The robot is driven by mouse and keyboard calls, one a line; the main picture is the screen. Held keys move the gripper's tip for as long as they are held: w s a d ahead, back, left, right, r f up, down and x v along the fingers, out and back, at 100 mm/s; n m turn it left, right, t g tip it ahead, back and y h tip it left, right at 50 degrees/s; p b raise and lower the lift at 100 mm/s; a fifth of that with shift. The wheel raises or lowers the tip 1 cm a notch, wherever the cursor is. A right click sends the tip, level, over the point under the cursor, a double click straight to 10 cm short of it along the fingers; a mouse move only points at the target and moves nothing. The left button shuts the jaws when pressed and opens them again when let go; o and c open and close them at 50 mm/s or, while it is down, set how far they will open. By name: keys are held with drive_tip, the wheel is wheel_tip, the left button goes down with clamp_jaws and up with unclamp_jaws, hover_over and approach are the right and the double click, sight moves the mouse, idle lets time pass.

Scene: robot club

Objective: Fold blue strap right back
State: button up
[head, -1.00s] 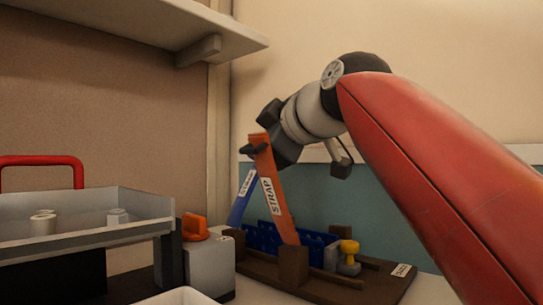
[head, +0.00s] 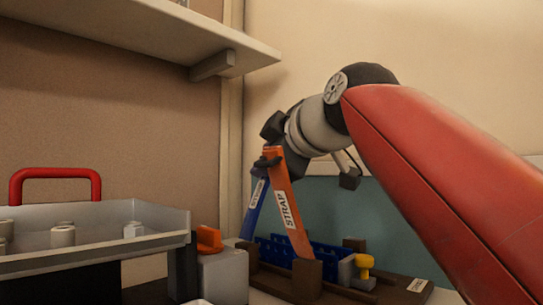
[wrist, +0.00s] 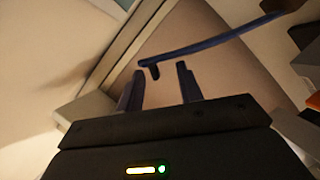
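The blue strap (head: 254,208) leans upright at the back of a brown board (head: 272,283), its top end partly hidden behind the orange strap (head: 288,208). In the wrist view the blue strap (wrist: 215,40) runs diagonally, and its end with a small dark tab lies just past the fingertips. My gripper (head: 268,160) is at the upper ends of both straps, partly covered by the orange one. In the wrist view its two fingers (wrist: 160,76) stand apart with a gap between them. I see nothing held between them.
A blue rack (head: 275,249) sits on the board between the straps, with a yellow-knobbed piece (head: 364,266) to its right. A grey box with an orange switch (head: 209,239) and a grey tray (head: 100,258) stand left. A shelf (head: 130,40) hangs above left.

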drive_tip(key=v, duration=0.7)
drive_tip(key=shift+s+d, duration=0.25)
drive_tip(key=shift+s, duration=0.05)
drive_tip(key=shift+r, duration=0.1)
drive_tip(key=shift+c, duration=0.3)
